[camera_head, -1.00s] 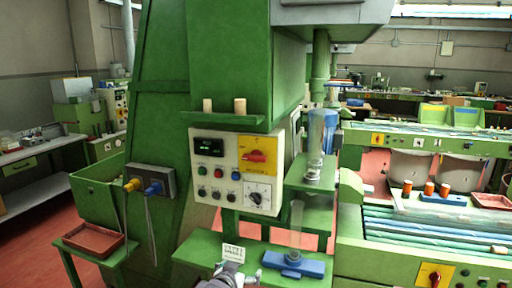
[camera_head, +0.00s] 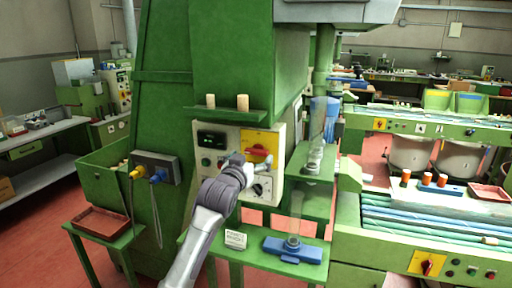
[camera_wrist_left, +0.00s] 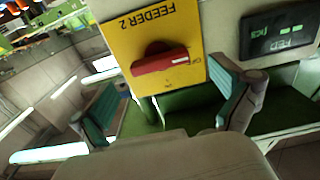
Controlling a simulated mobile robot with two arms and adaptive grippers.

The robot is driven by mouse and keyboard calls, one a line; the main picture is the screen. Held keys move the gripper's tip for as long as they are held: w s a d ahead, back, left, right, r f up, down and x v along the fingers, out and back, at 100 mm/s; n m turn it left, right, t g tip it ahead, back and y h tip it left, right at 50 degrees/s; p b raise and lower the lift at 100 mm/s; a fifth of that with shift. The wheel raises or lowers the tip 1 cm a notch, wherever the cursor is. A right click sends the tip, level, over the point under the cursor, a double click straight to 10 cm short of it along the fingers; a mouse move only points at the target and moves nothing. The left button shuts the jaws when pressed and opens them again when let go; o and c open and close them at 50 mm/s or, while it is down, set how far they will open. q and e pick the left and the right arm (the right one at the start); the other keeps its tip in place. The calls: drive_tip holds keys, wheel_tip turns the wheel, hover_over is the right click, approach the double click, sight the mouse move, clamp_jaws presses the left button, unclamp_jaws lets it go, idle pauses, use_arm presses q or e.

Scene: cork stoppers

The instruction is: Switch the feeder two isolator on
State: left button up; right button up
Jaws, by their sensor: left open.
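The feeder two isolator is a red rotary handle (camera_head: 258,153) on a yellow plate at the upper right of the white control panel. In the left wrist view the plate reads "FEEDER 2" and the red handle (camera_wrist_left: 160,62) lies roughly across the picture. Small lettering beside the handle is too small to read surely. My left gripper (camera_head: 246,163) is open in front of the panel, just left of and below the handle. In the left wrist view its fingers (camera_wrist_left: 170,72) stand wide apart either side of the handle, with no clear contact. My right gripper is not visible.
The panel has a dark display (camera_head: 212,139), push buttons and a black dial (camera_head: 259,188), partly behind my left arm. A green shelf (camera_head: 225,113) with two corks sits above. A clear tube (camera_head: 316,150) stands to the right. A blue fixture (camera_head: 292,250) sits below.

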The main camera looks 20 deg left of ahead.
sight(255, 153)
use_arm(q)
drive_tip(key=shift+w+d+p, duration=0.1)
drive_tip(key=shift+w+p, duration=0.35)
drive_tip(key=shift+w, duration=1.65)
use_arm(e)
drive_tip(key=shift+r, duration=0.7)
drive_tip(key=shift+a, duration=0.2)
use_arm(q)
drive_tip(key=shift+c, duration=1.2)
drive_tip(key=c, duration=0.9)
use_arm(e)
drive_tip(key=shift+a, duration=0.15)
